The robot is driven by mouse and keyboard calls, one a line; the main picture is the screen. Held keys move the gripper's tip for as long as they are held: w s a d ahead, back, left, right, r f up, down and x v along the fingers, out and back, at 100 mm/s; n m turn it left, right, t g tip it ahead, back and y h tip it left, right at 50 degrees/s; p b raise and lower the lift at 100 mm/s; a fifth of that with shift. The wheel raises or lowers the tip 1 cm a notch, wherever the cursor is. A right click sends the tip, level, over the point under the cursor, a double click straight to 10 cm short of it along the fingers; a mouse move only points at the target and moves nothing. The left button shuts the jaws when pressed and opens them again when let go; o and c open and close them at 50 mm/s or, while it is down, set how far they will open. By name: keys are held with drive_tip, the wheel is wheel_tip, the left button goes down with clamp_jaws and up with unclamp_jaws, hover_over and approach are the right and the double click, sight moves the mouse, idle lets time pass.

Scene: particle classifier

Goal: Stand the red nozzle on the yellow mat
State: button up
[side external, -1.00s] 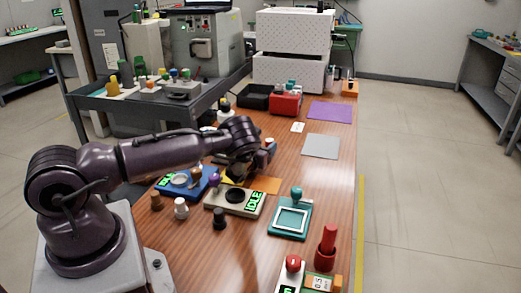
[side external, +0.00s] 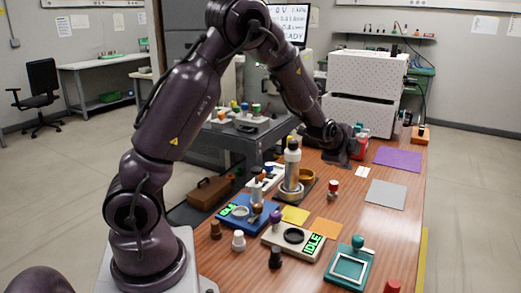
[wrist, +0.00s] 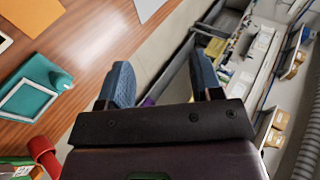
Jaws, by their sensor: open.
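The red nozzle (side external: 392,286) shows only its top at the bottom right edge of the side view. In the wrist view, the likely red nozzle (wrist: 42,150) is at the lower left. The yellow mat (side external: 295,215) lies flat behind the beige IDLE device, and I see nothing standing on it. My gripper (side external: 348,152) is raised above the far part of the table, away from both. In the wrist view, its two blue-padded fingers (wrist: 161,82) are apart with nothing between them.
An orange mat (side external: 327,229) lies right of the yellow one. A silver-and-white cylinder (side external: 292,170) stands tall behind the yellow mat. A teal framed tray (side external: 348,265) with a knob stands between the mats and nozzle. Grey (side external: 387,194) and purple (side external: 398,158) mats lie farther back.

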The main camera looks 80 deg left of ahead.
drive_tip(key=s+d+r+n+g+h, duration=0.1)
drive_tip(key=s+d+r+n+h, duration=0.1)
drive_tip(key=s+d+r, duration=0.4)
drive_tip(key=s+d+r+n+g+h, duration=0.1)
drive_tip(key=s+d+r+n+h, duration=0.2)
drive_tip(key=s+d, duration=0.7)
wheel_tip(320, 180, up, 3)
drive_tip(key=s+n, duration=0.2)
drive_tip(key=shift+s+d+r+h, duration=0.2)
drive_tip(key=shift+s+d+h, duration=0.05)
drive_tip(key=shift+s+h, duration=0.1)
drive_tip(key=shift+o, duration=0.5)
drive_tip(key=s+d+n+g, duration=0.1)
drive_tip(key=s+d+n, duration=0.1)
drive_tip(key=s, duration=0.7)
drive_tip(key=shift+s+n, duration=0.15)
drive_tip(key=shift+n, duration=0.25)
drive_tip(key=shift+d+f, duration=0.1)
